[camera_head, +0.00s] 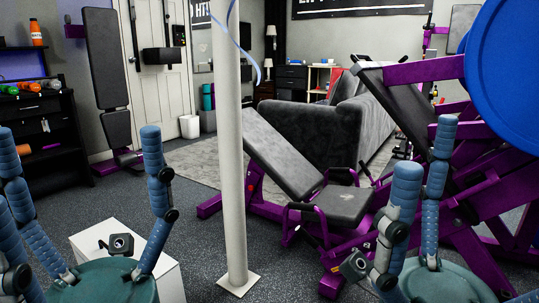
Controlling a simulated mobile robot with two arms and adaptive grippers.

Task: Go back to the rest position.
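My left gripper (80,140) is at the lower left, its blue padded fingers pointing up and spread wide apart around a teal palm. Nothing is between its fingers. My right gripper (426,148) is at the lower right, its fingers also upright above a teal palm.
A pale pole (231,150) stands between the grippers. A purple leg-press machine (342,204) lies behind the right gripper, with a blue disc (505,70) above. A white box (172,282) is behind the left gripper; a black shelf (50,130) stands left.

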